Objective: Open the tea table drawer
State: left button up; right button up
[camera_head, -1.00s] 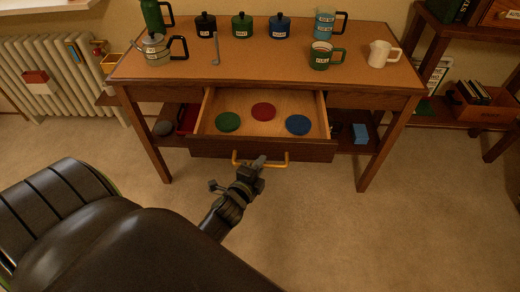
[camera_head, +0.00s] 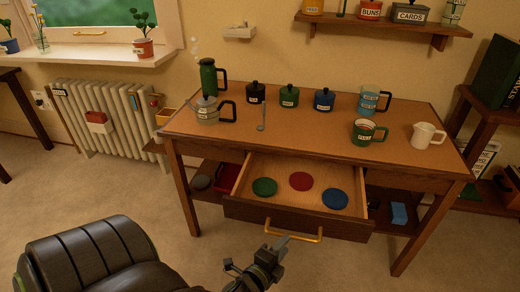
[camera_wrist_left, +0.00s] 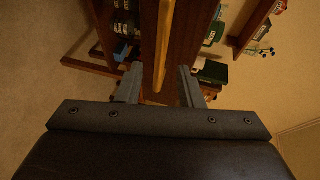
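The tea table (camera_head: 330,120) has its wooden drawer (camera_head: 300,215) pulled out, with the inside showing. A green disc (camera_head: 264,187), a red disc (camera_head: 301,181) and a blue disc (camera_head: 335,199) lie in it. The yellow bar handle (camera_head: 308,238) is on the drawer front. My left gripper (camera_head: 280,246) is at the left part of the handle. In the left wrist view my left gripper (camera_wrist_left: 158,80) has its fingers apart, and the handle (camera_wrist_left: 164,45) shows in the gap between them, with no clear contact. My right gripper is not in view.
On the tabletop stand a kettle (camera_head: 208,110), a green flask (camera_head: 208,76), several lidded pots, mugs and a white jug (camera_head: 424,135). A radiator (camera_head: 95,115) is at the left wall. The floor before the drawer is clear apart from my arm.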

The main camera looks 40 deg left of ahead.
pick_arm(q)
jog(key=p+v, duration=0.1)
jog(key=v, duration=1)
jog(key=shift+s, duration=0.4)
jog(key=shift+d, duration=0.1)
